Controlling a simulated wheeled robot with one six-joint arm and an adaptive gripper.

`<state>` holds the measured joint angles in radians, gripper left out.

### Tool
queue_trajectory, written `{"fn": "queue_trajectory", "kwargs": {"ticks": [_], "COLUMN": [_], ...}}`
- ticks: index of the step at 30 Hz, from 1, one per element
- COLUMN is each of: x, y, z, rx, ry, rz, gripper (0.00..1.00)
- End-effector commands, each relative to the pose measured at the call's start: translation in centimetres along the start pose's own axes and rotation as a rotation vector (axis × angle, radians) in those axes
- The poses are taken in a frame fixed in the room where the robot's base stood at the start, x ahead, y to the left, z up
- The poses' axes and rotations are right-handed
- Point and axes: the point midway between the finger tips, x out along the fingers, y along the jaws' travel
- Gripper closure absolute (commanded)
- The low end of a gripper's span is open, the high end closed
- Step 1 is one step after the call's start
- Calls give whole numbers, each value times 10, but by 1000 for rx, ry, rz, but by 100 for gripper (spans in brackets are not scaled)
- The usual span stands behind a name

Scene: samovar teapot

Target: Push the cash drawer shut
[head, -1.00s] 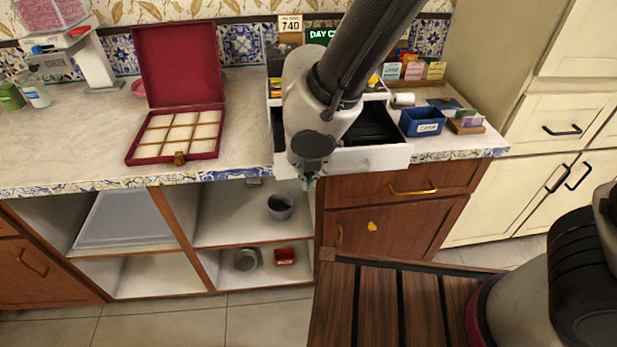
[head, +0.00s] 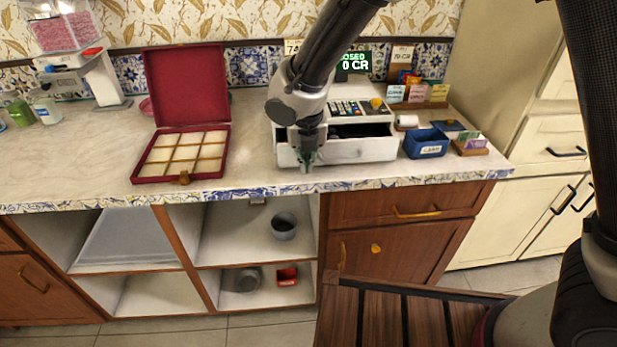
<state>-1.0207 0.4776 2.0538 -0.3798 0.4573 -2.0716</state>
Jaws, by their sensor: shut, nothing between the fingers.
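The white cash drawer (head: 362,151) sticks out of the front of the white cash register (head: 349,89) on the counter. It is partly open, with a narrow strip of its dark inside showing behind the front panel. My gripper (head: 306,162) is shut and empty, pointing down at the left part of the drawer front. It overlaps the front panel in the picture; I cannot tell for sure whether it touches.
An open red box (head: 131,179) with pale compartments stands to the left on the counter (head: 60,175). A blue bin (head: 426,145), a paper roll (head: 406,121) and a card holder (head: 470,150) sit close right of the drawer. The counter between box and register is clear.

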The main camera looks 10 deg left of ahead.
Motion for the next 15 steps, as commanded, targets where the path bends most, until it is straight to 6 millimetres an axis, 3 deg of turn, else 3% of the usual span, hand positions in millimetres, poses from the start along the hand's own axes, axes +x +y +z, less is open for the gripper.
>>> {"fn": "queue_trajectory", "kwargs": {"ticks": [6, 15], "x": [11, 17], "y": [0, 0], "z": [43, 71], "rx": [3, 1], "ry": [-2, -2], "rz": [1, 1], "gripper": [100, 100]}}
